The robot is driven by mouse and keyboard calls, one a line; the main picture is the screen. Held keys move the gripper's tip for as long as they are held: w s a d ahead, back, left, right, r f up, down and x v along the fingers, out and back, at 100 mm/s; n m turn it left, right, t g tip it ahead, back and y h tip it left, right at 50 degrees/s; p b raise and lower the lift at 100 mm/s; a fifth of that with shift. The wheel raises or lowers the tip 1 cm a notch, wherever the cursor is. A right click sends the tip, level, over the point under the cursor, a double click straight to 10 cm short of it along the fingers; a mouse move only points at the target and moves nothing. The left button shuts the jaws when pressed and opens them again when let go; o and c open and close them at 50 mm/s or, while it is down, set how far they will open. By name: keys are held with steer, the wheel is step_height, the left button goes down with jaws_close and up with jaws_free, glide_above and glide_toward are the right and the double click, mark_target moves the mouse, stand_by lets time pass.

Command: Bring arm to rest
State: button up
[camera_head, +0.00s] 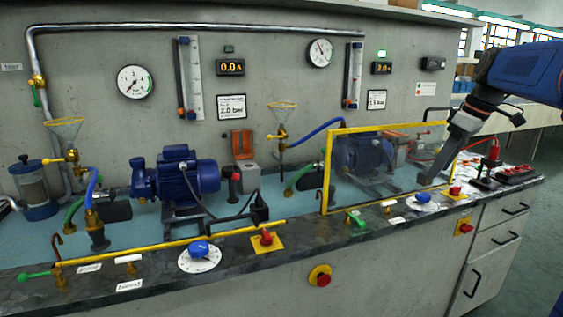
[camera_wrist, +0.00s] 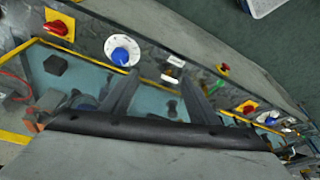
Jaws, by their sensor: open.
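My arm (camera_head: 530,72) reaches in from the right edge in the head view, its blue link high over the right end of the bench. My gripper (camera_head: 430,174) points down and left, over the bench near the right end of the yellow-framed clear guard (camera_head: 388,168). In the wrist view, the two dark fingers of my gripper (camera_wrist: 159,76) stand apart with nothing between them. The white dial with a blue knob (camera_wrist: 122,51) lies beyond the left finger. Whether the fingers touch the guard cannot be told.
The right pump (camera_head: 365,152) sits behind the guard. The left pump (camera_head: 180,178) stands farther left. The floor (camera_head: 530,235) to the right is clear.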

steer(key=s+a+f+m+h, duration=0.1)
steer(key=s+a+f+m, duration=0.1)
steer(key=s+a+f, duration=0.4)
steer(key=s+a+f+m+h, duration=0.15)
steer(key=s+a, duration=0.25)
steer(key=s, duration=0.4)
steer(key=s+a+f+m+t, duration=0.2)
steer(key=s+a+f+m, duration=0.2)
steer(key=s+f, duration=1)
steer(key=shift+s+f, duration=0.35)
steer(key=shift+f, duration=0.3)
steer(key=shift+a, duration=0.1)
